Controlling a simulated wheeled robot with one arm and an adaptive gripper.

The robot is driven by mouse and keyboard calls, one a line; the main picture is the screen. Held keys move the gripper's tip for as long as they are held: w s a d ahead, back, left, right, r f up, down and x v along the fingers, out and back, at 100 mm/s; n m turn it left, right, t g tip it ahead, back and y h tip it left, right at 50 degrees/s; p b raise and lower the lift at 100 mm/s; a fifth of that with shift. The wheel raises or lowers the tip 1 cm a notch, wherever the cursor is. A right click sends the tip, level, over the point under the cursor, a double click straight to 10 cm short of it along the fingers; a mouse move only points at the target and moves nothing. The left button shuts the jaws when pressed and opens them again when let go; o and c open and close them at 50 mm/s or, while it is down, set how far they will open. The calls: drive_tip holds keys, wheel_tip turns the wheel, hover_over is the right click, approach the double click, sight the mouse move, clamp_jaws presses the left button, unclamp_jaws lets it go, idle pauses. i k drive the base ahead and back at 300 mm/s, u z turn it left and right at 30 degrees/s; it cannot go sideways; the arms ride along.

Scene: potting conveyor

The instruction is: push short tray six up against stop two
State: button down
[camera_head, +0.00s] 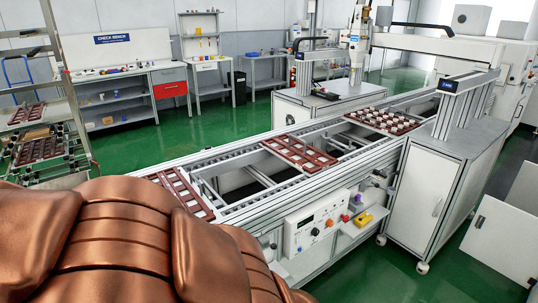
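Three red-brown trays lie on the long conveyor (262,197). The nearest tray (196,199) is at the conveyor's left end, empty in the part I see, its near side partly hidden by my copper-coloured arm. The middle tray (299,154) is an open frame with empty cells, lying across the rails. The far tray (360,121) carries several white round pieces. No readable label shows which one is short tray six. I cannot make out stop two. My gripper is not in view.
A control panel (316,226) with knobs and a yellow box (363,219) sit on the conveyor's near side. A white cabinet (425,195) stands to the right. A rack (42,120) with more trays stands at left. Rail gaps separate the conveyor trays.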

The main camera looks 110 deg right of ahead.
sight(294, 150)
drive_tip(key=z, duration=5.05)
drive_tip(key=i, duration=3.8)
drive_tip(key=u, duration=0.45)
